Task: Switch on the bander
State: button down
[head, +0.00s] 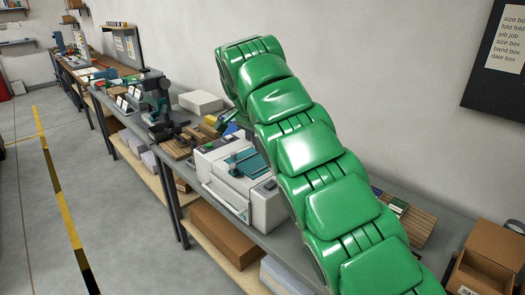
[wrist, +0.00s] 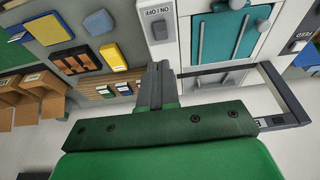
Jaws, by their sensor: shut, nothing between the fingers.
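A white machine with teal parts (head: 240,180), which I take to be the bander, stands on the long bench. In the wrist view its teal panel (wrist: 228,35) is at the top. A small grey switch (wrist: 159,28) sits beside an ON/OFF label on its pale face; I cannot tell which way it is set. My gripper (wrist: 155,72) is shut and empty, its tips just below the switch in the picture; I cannot tell whether they touch it. In the head view my green arm arches over the bench and covers the machine's right side.
A dark frame-like handle (wrist: 280,95) sticks out from the machine near my gripper's right. Blue, yellow and orange items lie on the bench at left in the wrist view. An open cardboard box (head: 485,260) stands at lower right. The floor (head: 110,220) at left is clear.

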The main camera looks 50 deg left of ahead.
jog(key=shift+a, duration=0.1)
jog(key=shift+w+r, duration=0.1)
jog(key=shift+w, duration=0.55)
jog(key=shift+w, duration=0.1)
send_near(273, 182)
jog(key=shift+x, duration=3.45)
jog(key=shift+w, duration=0.3)
jog(key=shift+s, duration=0.15)
jog(key=shift+s+a, duration=0.1)
jog(key=shift+s, duration=0.6)
